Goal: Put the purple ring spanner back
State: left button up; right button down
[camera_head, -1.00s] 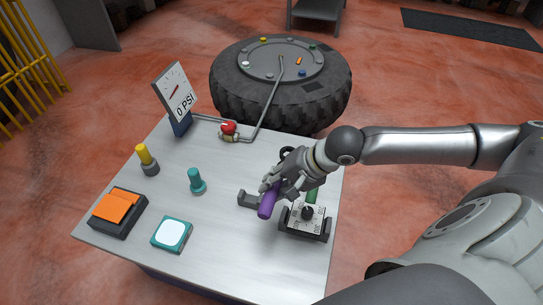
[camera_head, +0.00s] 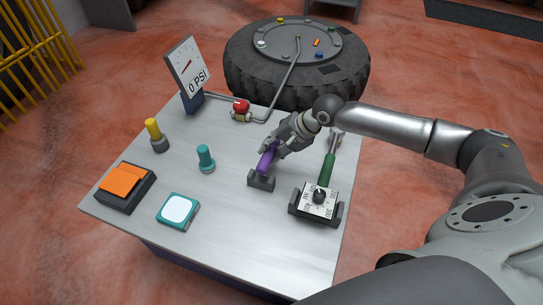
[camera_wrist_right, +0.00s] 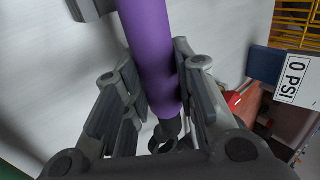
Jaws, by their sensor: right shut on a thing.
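The purple ring spanner (camera_head: 267,159) is in my right gripper (camera_head: 271,150), its handle sloping down toward the viewer. In the right wrist view the purple handle (camera_wrist_right: 150,45) passes between the shut fingers (camera_wrist_right: 158,88), and its dark ring end shows below them. A small dark cradle (camera_head: 261,183) stands on the table just under the handle's near end. In the right wrist view a dark block, likely this cradle (camera_wrist_right: 92,8), lies beside the handle. I cannot tell whether they touch. My left gripper is not in view.
A teal knob (camera_head: 206,160), yellow knob (camera_head: 156,136), orange switch (camera_head: 122,181) and teal button (camera_head: 178,210) stand left. A red valve (camera_head: 241,108) and gauge (camera_head: 188,72) are behind.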

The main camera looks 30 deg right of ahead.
jog(key=shift+w+f, duration=0.4)
jog(key=f, duration=0.3)
jog(key=shift+w+d, duration=0.15)
jog(key=shift+w, duration=0.2)
jog(key=shift+f, duration=0.2)
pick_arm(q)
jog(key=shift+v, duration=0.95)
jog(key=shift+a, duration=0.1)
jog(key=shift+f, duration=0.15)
pick_arm(e)
jog(key=c, duration=1.2)
grip_release()
jog(key=shift+f, duration=0.1)
